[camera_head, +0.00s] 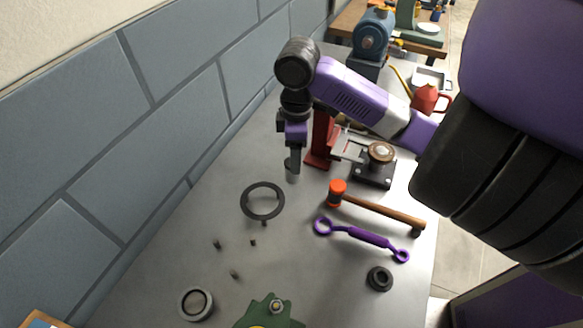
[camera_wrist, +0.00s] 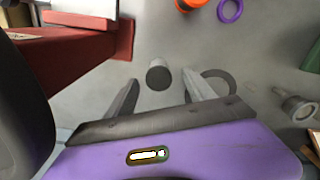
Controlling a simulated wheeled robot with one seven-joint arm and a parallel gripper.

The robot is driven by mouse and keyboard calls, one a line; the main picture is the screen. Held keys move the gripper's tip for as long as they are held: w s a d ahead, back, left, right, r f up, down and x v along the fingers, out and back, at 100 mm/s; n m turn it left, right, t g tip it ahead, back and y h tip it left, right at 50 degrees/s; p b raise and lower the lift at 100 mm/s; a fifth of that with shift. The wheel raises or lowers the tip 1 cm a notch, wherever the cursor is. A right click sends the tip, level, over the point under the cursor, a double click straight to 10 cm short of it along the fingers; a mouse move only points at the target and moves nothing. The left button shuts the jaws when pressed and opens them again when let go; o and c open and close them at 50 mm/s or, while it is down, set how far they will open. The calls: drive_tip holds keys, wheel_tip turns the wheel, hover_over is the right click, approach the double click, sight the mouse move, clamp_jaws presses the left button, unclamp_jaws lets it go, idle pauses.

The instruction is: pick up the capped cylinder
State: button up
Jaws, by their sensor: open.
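The capped cylinder (camera_wrist: 158,77) is a short grey cylinder with a dark round end, seen between my gripper's fingers in the wrist view. In the head view, a small pale part of it (camera_head: 292,178) shows just below the fingertips; the rest is hidden. My gripper (camera_head: 292,163) points down over the bench, beside the red stand. In the wrist view my gripper (camera_wrist: 160,83) is open, with one finger on each side of the cylinder. I cannot tell whether either finger touches it.
The red stand (camera_head: 321,142) is close to my gripper's right. A dark ring (camera_head: 247,211) lies in front on the grey bench. An orange-headed mallet (camera_head: 385,210), a purple wrench (camera_head: 367,237) and a black round part (camera_head: 379,278) lie to the right. The block wall (camera_head: 140,130) bounds the left.

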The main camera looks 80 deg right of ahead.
sight(291, 179)
drive_tip(key=shift+w+d+f, duration=0.1)
drive_tip(key=shift+w+f, duration=0.1)
drive_tip(key=shift+f, duration=1.5)
drive_tip(key=shift+w+f, duration=0.2)
drive_tip(key=shift+f, duration=1.5)
clamp_jaws()
